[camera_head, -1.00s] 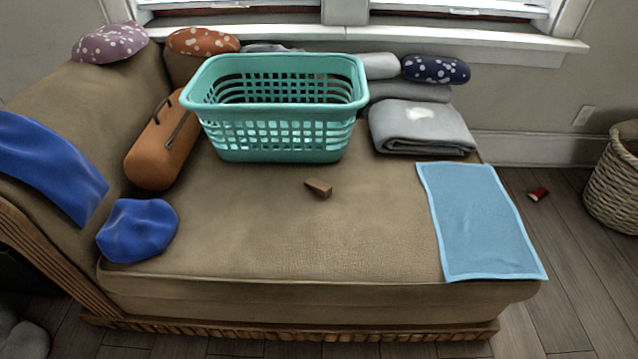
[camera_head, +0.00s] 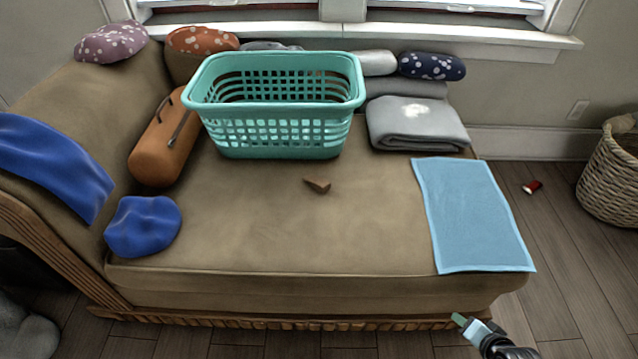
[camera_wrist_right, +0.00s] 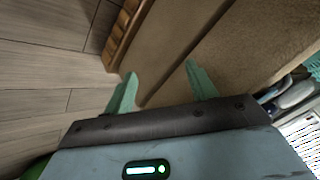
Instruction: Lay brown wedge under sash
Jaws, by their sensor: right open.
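The brown wedge (camera_head: 317,185) lies on the seat of the tan chaise (camera_head: 260,225), in front of the teal basket. The window's white sash (camera_head: 470,5) is cut off by the top edge of the head view, with a dark strip below it above the white sill. My right gripper (camera_head: 462,321) enters at the bottom right, in front of the chaise and far from the wedge. In the right wrist view its two green fingers (camera_wrist_right: 161,82) are apart, with nothing between them. My left gripper is not in view.
The teal basket (camera_head: 275,146) stands between the wedge and the window. A folded grey blanket (camera_head: 415,130), a light blue cloth (camera_head: 475,220), an orange bolster (camera_head: 160,155) and a blue cushion (camera_head: 142,228) surround the clear seat. A wicker basket (camera_head: 610,178) stands on the floor at right.

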